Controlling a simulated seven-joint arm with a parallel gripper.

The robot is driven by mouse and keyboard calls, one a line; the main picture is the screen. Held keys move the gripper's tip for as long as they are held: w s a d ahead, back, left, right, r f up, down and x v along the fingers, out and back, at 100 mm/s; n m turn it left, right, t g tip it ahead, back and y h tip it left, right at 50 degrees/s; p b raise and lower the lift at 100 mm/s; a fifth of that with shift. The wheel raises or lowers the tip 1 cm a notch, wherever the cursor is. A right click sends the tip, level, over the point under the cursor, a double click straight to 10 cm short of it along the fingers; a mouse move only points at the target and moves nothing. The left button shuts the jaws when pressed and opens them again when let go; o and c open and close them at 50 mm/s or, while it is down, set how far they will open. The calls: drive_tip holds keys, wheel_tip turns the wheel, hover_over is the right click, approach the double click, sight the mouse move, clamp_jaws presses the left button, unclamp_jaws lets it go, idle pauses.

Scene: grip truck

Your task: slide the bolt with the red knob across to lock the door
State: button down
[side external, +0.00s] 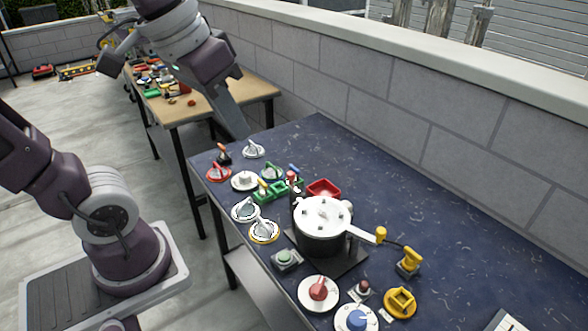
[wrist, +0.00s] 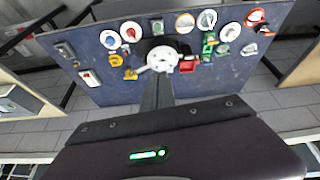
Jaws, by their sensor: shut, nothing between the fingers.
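I cannot make out a door or a sliding bolt for certain. A white dial with a red knob (side external: 318,290) sits at the table's front edge; it also shows in the wrist view (wrist: 131,31). A small dark-red knob on a base (side external: 362,288) stands right of it. A red-rimmed round piece (side external: 219,173) lies near the table's far left corner. My gripper (side external: 240,130) is shut and empty, hanging over the table's far left end and clear of the pieces. In the wrist view my gripper (wrist: 157,90) points toward the table.
A dark pot with a white lid (side external: 323,212) stands mid-table, its handle reaching right. The blue table's (side external: 420,210) back side is clear, along a block wall.

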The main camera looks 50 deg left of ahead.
drive_tip(key=w+a+r+n+g, duration=0.2)
drive_tip(key=w+a, duration=0.1)
drive_tip(key=w, duration=0.7)
drive_tip(key=n+g+h, duration=0.1)
drive_tip(key=n+g, duration=0.2)
hover_over(290, 175)
drive_tip(key=w, duration=0.5)
wheel_tip(290, 175, down, 7)
drive_tip(key=w+a+f, duration=0.1)
drive_tip(key=a+f, duration=0.2)
drive_tip(key=f, duration=0.2)
drive_tip(key=w+a+f+n+g, duration=0.1)
drive_tip(key=w+a+f, duration=0.1)
drive_tip(key=f, duration=0.4)
drive_tip(key=shift+w+a+f+g+h, duration=0.2)
drive_tip(key=shift+a+g+h, duration=0.1)
drive_tip(key=shift+a, duration=0.3)
drive_tip(key=s+d+f, duration=0.3)
drive_tip(key=s+f, duration=0.2)
drive_tip(key=f, duration=0.4)
drive_tip(key=shift+d+f, duration=0.25)
drive_tip(key=shift+d, duration=0.15)
